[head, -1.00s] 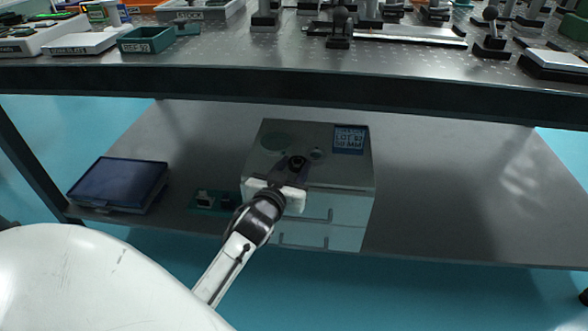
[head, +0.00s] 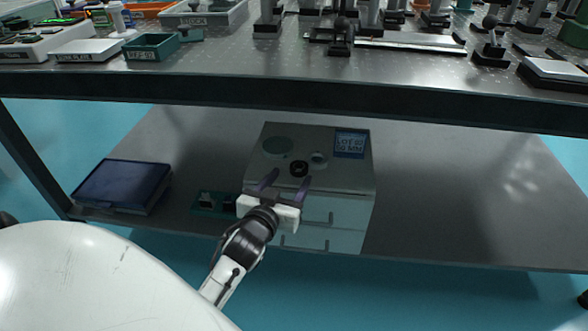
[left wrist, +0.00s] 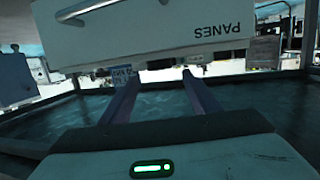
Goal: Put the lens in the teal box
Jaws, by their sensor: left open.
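A small black ring-shaped piece (head: 299,169), which looks like the lens, sits on top of the grey drawer cabinet (head: 350,180) on the lower shelf. My left gripper (head: 285,181) is open and empty at the cabinet's front edge, its two fingers pointing toward the ring, which is just beyond them. In the left wrist view the open fingers (left wrist: 160,88) extend toward a pale drawer unit (left wrist: 150,30) marked PANES. The teal box (head: 152,47), an open tray with a label on its front, stands on the upper table at the left. My right gripper is not seen.
The cabinet top also holds a greenish disc (head: 278,147), a small pale ring (head: 318,158) and a blue label (head: 350,144). A dark blue case (head: 122,185) lies at the shelf's left. The upper table's edge (head: 300,93) overhangs the shelf. The shelf's right side is clear.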

